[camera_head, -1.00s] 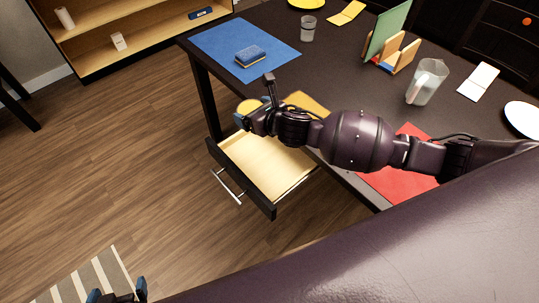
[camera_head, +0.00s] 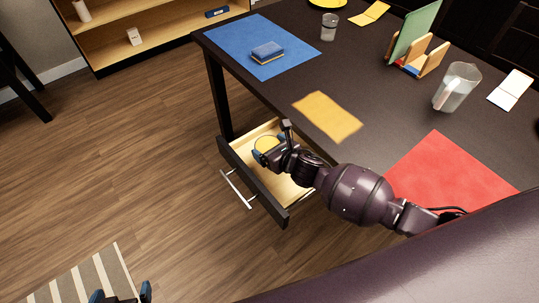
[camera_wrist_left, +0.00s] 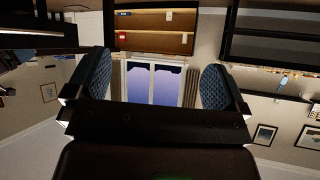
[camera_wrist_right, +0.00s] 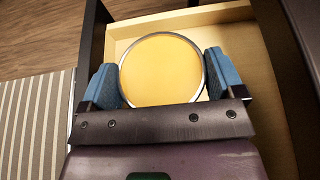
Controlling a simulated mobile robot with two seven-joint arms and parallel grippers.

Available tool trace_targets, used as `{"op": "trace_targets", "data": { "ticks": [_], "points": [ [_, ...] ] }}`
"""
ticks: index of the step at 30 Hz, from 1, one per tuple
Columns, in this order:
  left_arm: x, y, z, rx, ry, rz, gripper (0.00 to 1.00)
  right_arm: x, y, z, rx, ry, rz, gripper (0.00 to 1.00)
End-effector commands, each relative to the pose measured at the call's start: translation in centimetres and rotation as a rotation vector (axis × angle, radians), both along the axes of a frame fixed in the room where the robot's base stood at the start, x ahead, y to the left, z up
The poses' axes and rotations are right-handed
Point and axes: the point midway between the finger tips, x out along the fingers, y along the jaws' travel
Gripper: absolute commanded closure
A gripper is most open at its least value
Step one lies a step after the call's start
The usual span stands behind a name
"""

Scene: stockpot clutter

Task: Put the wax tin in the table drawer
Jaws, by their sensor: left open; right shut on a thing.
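The wax tin (camera_head: 267,143) is round with a yellow top. It fills the space between the fingers in the right wrist view (camera_wrist_right: 161,68), where a silver rim shows. My right gripper (camera_head: 267,156) is shut on the tin, over the open table drawer (camera_head: 289,191). The drawer's pale interior shows around the tin in the right wrist view (camera_wrist_right: 233,32). I cannot tell whether the tin touches the drawer floor. My left gripper (camera_head: 122,296) is low at the bottom left of the head view. It is open and empty in the left wrist view (camera_wrist_left: 158,82).
The dark table (camera_head: 385,112) stands above the drawer, its edge close to my right arm. A blue mat (camera_head: 240,40) with a sponge (camera_head: 267,52), a yellow cloth (camera_head: 328,115), a red mat (camera_head: 450,180) and a pitcher (camera_head: 457,87) lie on top.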

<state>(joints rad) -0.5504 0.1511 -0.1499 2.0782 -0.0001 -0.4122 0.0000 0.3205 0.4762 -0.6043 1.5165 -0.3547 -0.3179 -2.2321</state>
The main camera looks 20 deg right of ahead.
Motion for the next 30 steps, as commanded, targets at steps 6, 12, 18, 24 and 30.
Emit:
{"op": "trace_targets", "data": {
  "ticks": [6, 12, 18, 24, 30],
  "points": [
    [-0.7, 0.0, -1.7, 0.0, 0.028, 0.0, 0.01, -0.2, 0.1, -3.4, 0.002, 0.008, -0.001, 0.43],
    [-0.4, -0.1, -1.2, -0.001, 0.017, -0.002, 0.01, -0.1, 0.0, -4.0, 0.0, 0.001, 0.001, 0.43],
    [-0.4, -0.1, -1.2, -0.001, 0.017, -0.002, 0.01, 0.0, 0.0, -4.0, 0.0, 0.0, 0.001, 0.43],
    [-0.5, -0.1, -1.5, -0.001, 0.022, -0.002, 0.01, -0.1, 0.0, -4.3, 0.001, 0.001, 0.0, 0.0],
    [-0.4, -0.1, -1.4, -0.001, 0.022, -0.002, 0.01, -0.1, 0.0, -4.2, 0.001, 0.001, 0.0, 0.0]
  ]
}}
